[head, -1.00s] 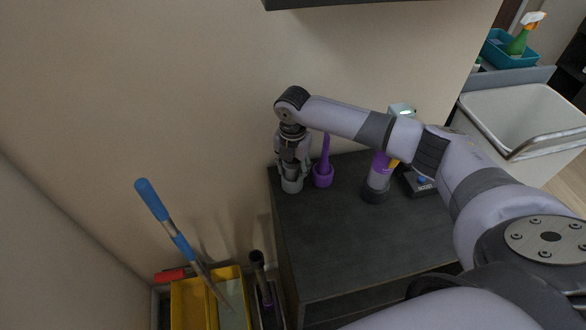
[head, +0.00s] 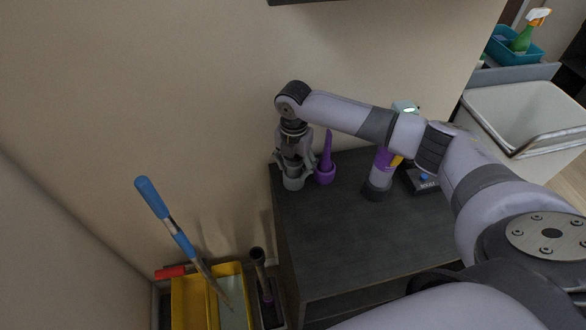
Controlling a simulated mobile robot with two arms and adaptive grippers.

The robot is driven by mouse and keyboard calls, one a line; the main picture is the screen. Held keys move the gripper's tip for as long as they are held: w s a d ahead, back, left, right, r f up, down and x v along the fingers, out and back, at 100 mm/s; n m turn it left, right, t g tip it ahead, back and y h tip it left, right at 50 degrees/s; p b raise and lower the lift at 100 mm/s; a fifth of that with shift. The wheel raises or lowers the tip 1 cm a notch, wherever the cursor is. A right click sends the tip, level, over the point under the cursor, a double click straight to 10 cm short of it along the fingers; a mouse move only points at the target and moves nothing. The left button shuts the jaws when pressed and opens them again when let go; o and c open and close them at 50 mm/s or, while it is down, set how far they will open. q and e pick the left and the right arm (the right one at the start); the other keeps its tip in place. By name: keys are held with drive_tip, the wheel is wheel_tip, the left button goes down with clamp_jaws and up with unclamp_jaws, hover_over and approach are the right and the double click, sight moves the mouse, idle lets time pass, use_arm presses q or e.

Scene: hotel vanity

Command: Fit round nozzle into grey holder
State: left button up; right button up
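The grey holder (head: 293,184) is a small cup at the back left corner of the dark cabinet top. A grey piece, seemingly the round nozzle (head: 294,170), shows at its mouth, between my fingers; it looks upright in the holder, but its seating depth is hidden. My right gripper (head: 294,176) points down over the holder, its fingers spread on either side of it. It looks open. Just right of it stands a purple holder (head: 325,176) with a purple pointed nozzle (head: 327,149) upright in it. My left gripper is out of view.
A purple and grey device (head: 379,177) stands farther right on the cabinet top (head: 350,225), near a dark box (head: 422,181). The front of the top is clear. A yellow bin (head: 190,300) with a blue-handled tool (head: 165,217) is at lower left. The wall is close behind.

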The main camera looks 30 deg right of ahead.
wheel_tip(320, 180, up, 11)
drive_tip(key=shift+f, duration=0.15)
drive_tip(key=shift+f, duration=0.1)
idle(0.7)
